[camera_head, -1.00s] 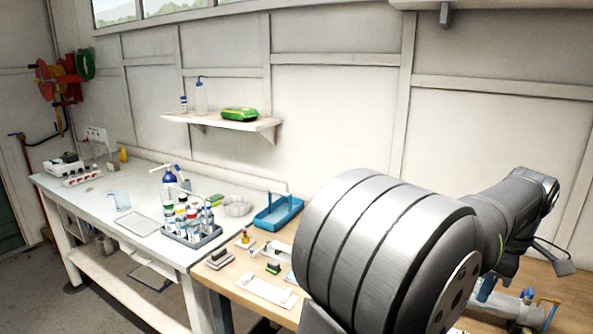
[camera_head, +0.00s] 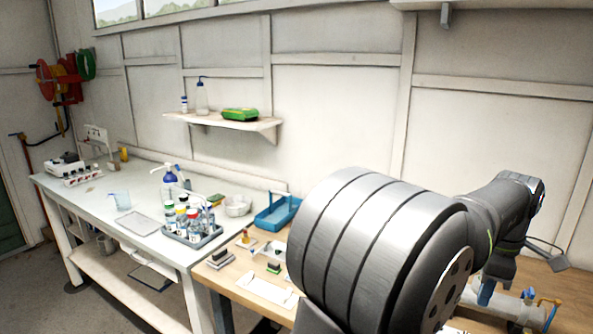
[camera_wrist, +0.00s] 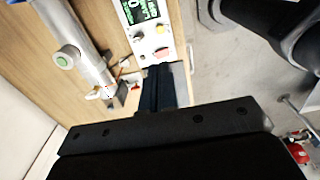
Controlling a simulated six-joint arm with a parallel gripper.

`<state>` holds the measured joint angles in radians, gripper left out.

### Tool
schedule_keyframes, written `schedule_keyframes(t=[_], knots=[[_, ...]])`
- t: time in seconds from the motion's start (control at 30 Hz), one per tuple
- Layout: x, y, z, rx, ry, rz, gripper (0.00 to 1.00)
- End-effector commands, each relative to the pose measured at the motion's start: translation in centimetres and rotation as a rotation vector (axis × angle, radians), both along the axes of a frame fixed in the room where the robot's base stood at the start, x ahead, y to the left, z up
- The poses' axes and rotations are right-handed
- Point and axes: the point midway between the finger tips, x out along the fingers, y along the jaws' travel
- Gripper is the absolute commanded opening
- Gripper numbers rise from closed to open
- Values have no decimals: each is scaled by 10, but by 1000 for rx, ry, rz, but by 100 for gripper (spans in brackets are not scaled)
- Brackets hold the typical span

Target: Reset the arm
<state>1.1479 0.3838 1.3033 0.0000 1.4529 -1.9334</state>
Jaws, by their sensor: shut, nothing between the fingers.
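My gripper (camera_wrist: 159,80) shows in the wrist view as dark fingers closed together, with nothing between them. In the head view my gripper (camera_head: 486,293) hangs at the lower right beyond my large grey arm links, pointing down over the wooden bench. In the wrist view the fingertips appear just below a white control box (camera_wrist: 152,48) with a green display. A steel cylinder (camera_wrist: 72,40) lies to their left; it also shows in the head view (camera_head: 515,309). I cannot tell the height of the fingers above the bench.
A wooden bench (camera_head: 228,279) holds small parts and a blue tray (camera_head: 277,214). On the white table (camera_head: 98,204) to the left stands a rack of bottles (camera_head: 192,237). A shelf (camera_head: 222,123) is on the wall. My arm hides much of the wooden bench.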

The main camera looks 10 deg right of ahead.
Motion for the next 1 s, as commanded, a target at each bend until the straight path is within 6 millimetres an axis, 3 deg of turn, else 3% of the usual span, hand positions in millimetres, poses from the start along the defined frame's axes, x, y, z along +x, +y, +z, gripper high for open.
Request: schedule_keyframes(t=[0.13, 0.2, 0.4, 0.77, 1.0], knots=[[0, 0, 28, -1, 0, -1, 0], [12, 0, 16, 0, -3, -22, 0], [29, 0, 3, -7, -13, -65, 0], [34, 0, 0, -10, -16, -78, 0], [33, 0, 0, -10, -16, -78, 43]])
